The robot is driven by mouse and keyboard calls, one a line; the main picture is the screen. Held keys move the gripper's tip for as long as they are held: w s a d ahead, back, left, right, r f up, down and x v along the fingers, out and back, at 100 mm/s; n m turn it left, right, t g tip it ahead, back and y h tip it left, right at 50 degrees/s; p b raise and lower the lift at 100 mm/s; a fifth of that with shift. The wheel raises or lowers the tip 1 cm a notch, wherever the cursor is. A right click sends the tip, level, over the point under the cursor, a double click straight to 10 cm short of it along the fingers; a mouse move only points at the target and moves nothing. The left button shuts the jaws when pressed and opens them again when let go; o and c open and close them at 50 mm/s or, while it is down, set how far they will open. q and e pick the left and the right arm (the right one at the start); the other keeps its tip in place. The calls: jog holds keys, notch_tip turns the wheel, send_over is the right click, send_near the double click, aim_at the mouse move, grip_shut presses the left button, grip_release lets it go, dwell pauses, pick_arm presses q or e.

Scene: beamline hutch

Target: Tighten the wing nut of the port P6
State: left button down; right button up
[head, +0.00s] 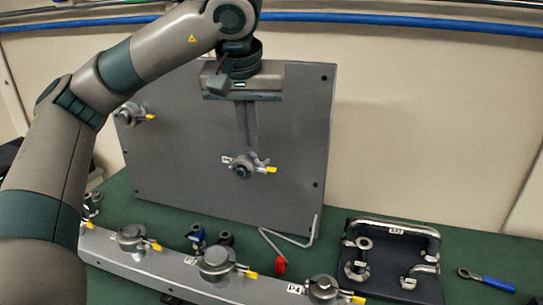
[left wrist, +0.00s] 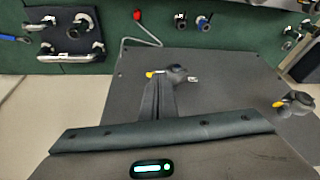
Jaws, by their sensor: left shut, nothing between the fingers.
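A grey panel (head: 185,165) stands upright at the back of the bench. A clamped port (head: 242,170) with a yellow-tipped wing nut (head: 271,170) is at its middle right. A second port (head: 130,114) is at its upper left. Their labels are too small to read, so I cannot tell which is P6. My left gripper (head: 250,143) points down just above the middle port, shut and empty. In the left wrist view its fingertips (left wrist: 160,82) are close to the port (left wrist: 175,73) and partly cover it; contact cannot be told. My right gripper is out of view.
A grey rail (head: 180,272) with several capped ports runs along the front. A dark tray (head: 375,270) with metal fittings and a blue-handled wrench (head: 488,280) lie at the right. A red-ended bent rod (head: 290,242) lies before the panel. Green bench shows between them.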

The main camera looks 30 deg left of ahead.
aim_at(262, 163)
pick_arm(q)
jog(key=shift+a, duration=0.15)
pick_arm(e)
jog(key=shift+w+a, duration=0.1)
pick_arm(q)
jog(key=shift+f, duration=0.1)
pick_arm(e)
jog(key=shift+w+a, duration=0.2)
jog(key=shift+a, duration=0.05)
